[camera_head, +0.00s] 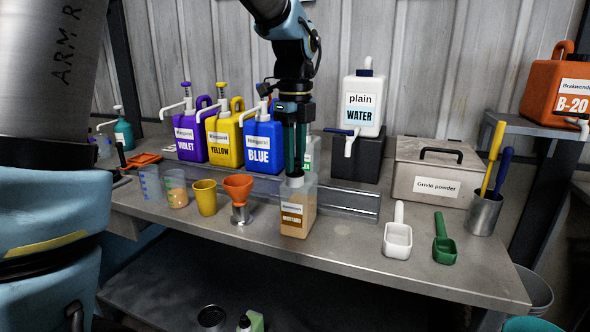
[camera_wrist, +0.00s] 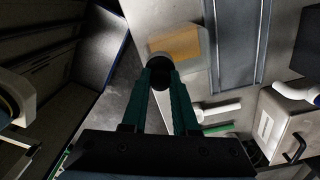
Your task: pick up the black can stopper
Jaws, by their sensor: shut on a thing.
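The can labelled MUSTARD (camera_head: 297,222), translucent with tan liquid inside, stands upright at the front middle of the bench. It also shows in the wrist view (camera_wrist: 185,45). My gripper (camera_head: 295,165) points straight down above its neck. In the wrist view my gripper (camera_wrist: 160,84) has its two green fingers closed on the round black can stopper (camera_wrist: 160,70). The stopper sits at or just over the pale can mouth; I cannot tell whether it still touches it. In the head view the stopper is mostly hidden between the fingertips.
An orange funnel on a metal cup (camera_head: 238,190) and a yellow cup (camera_head: 205,197) stand left of the can. Violet, yellow and blue (camera_head: 263,143) canisters stand behind. White (camera_head: 398,238) and green (camera_head: 444,248) scoops lie to the right. A metal rail (camera_head: 350,200) runs behind the can.

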